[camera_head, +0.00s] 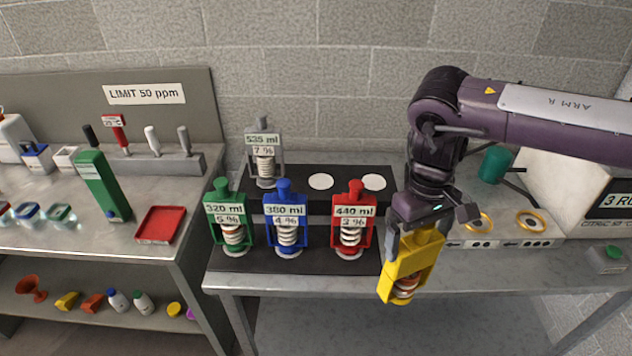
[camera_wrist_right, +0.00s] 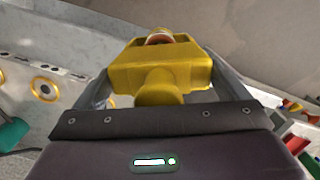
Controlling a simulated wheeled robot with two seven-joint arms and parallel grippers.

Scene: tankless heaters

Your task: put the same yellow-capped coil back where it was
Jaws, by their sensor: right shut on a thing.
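The yellow-capped coil (camera_head: 411,262) hangs tilted in my right gripper (camera_head: 416,232), in front of the right end of the black rack. The right wrist view shows its yellow cap and frame (camera_wrist_right: 160,65) between the two fingers of the gripper (camera_wrist_right: 165,85), which is shut on it. On the rack's front row (camera_head: 320,256) stand a green-capped coil (camera_head: 231,222), a blue-capped coil (camera_head: 286,220) and a red-capped coil (camera_head: 352,222). A grey-capped coil (camera_head: 265,158) stands on the raised back row, left of two bare white discs (camera_head: 321,181). My left gripper is out of view.
Right of the rack, two yellow-rimmed rings (camera_head: 530,222) lie on the table near arrow labels. A white box (camera_head: 580,185) and a green cup (camera_head: 494,165) stand behind. A left-hand bench carries a red tray (camera_head: 160,225) and a green device (camera_head: 103,187).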

